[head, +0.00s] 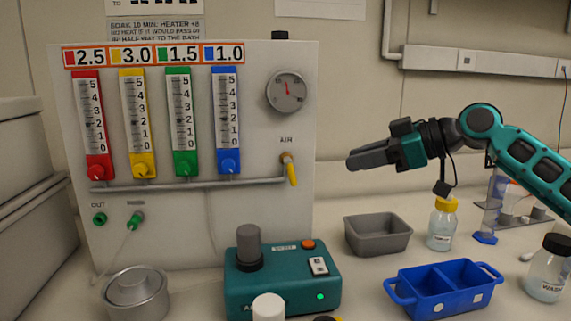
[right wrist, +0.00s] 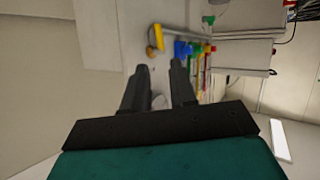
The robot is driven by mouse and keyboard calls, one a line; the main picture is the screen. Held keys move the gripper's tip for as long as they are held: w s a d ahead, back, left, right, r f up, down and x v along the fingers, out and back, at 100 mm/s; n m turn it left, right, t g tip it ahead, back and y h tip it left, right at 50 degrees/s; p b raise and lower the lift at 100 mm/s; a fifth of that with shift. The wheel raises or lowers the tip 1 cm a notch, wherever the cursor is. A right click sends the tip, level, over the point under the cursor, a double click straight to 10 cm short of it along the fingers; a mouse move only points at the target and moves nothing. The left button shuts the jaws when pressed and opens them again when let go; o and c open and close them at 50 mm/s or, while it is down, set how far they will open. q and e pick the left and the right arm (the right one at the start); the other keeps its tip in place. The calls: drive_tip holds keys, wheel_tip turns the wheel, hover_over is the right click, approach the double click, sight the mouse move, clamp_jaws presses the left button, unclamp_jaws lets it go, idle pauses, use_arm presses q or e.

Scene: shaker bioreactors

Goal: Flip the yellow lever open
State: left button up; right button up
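The yellow lever (head: 292,175) is on a brass valve under the AIR label, at the right end of the pipe on the white panel. Its handle points down, tilted slightly right. My right gripper (head: 352,160) is to the right of the lever and apart from it, its fingers pointing left toward the panel. In the right wrist view, the gripper (right wrist: 160,68) has a clear gap between its fingers and holds nothing. The yellow lever (right wrist: 158,38) shows there just beyond the fingertips. My left gripper is not in view.
The panel (head: 275,220) carries several coloured flow tubes and a round gauge (head: 286,92). Below stand a teal device (head: 285,290), a metal pot (head: 136,295), a grey tray (head: 378,235), a blue tray (head: 435,305) and a yellow-capped bottle (head: 442,228). Space between gripper and lever looks clear.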

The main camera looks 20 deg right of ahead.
sight(291, 173)
drive_tip(key=p+x, duration=0.3)
drive_tip(key=x, duration=0.8)
drive_tip(key=shift+w+a, duration=0.25)
drive_tip(key=shift+w, duration=0.15)
drive_tip(key=shift+w+a+f, duration=0.25)
drive_tip(key=shift+w+a, duration=0.05)
drive_tip(key=shift+w, duration=0.05)
drive_tip(key=shift+c, duration=0.4)
clamp_jaws()
